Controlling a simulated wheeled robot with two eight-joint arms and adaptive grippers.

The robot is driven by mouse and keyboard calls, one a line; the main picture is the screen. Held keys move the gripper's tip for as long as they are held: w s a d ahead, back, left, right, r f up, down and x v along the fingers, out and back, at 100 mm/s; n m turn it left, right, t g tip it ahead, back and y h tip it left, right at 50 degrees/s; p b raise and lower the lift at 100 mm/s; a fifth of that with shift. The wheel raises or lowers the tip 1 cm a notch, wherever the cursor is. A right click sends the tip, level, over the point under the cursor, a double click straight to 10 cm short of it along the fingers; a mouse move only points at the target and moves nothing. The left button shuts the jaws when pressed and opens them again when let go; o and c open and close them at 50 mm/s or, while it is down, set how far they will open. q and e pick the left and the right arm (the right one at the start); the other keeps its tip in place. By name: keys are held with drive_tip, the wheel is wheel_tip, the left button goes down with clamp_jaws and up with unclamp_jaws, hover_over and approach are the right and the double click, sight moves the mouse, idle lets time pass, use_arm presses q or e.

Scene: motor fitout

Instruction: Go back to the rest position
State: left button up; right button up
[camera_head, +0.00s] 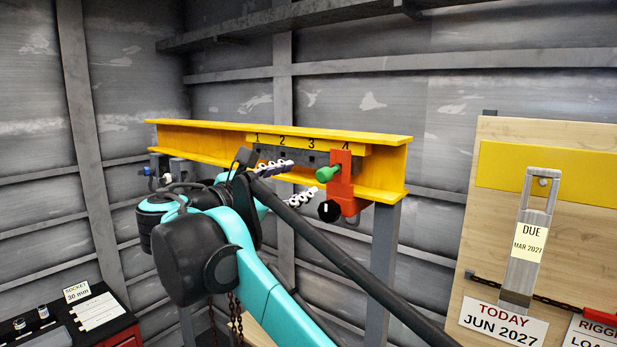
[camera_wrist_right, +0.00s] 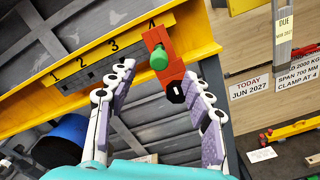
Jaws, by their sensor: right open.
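My right gripper (camera_head: 295,182) is open, with its white and purple fingers spread in front of the yellow beam (camera_head: 378,178). The wrist view shows the same gripper (camera_wrist_right: 160,95) with nothing between its fingers. A red clamp (camera_head: 340,170) with a green knob (camera_head: 327,173) and a black knob (camera_head: 329,210) sits on the beam by the mark 4. In the wrist view the red clamp (camera_wrist_right: 173,75) appears beyond the fingers, toward the right one; I cannot tell the exact gap. My left gripper is not in view.
A wooden board (camera_head: 570,145) with a hanging DUE tag (camera_head: 529,240) and a TODAY JUN 2027 sign (camera_head: 502,322) stands at the right. A red and black tool cabinet (camera_head: 120,338) with a socket card is at the lower left. Grey posts carry the beam before a metal wall.

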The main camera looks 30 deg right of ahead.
drive_tip(key=shift+s+a, duration=0.15)
drive_tip(key=shift+a, duration=0.2)
drive_tip(key=shift+f, duration=0.15)
drive_tip(key=s+f+m+y+b, duration=0.25)
drive_tip(key=f+b, duration=0.45)
drive_tip(key=f, duration=0.8)
drive_tip(key=s+d+f+m+g+y+b, duration=0.1)
drive_tip(key=s+f+y+b, duration=0.35)
drive_tip(key=f, duration=1.05)
drive_tip(key=f+m+y+b, duration=0.1)
drive_tip(key=f+m+b, duration=0.1)
drive_tip(key=f+b, duration=0.95)
drive_tip(key=s+a+f+m+y+b, duration=0.3)
drive_tip(key=f+b, duration=0.2)
drive_tip(key=f, duration=1)
drive_tip(key=s+a+f+m+t+y+b, duration=0.1)
drive_tip(key=f+b, duration=0.5)
drive_tip(key=f, duration=1)
drive_tip(key=s+a+f+m+y+b, duration=0.4)
drive_tip(key=s+a+f+m+b, duration=0.1)
drive_tip(key=f, duration=1.1)
drive_tip(key=shift+s+a+m+y+b, duration=0.25)
drive_tip(key=shift+a+m+y+b, duration=0.1)
drive_tip(key=shift+a+b, duration=0.45)
drive_tip(key=shift+a, duration=0.1)
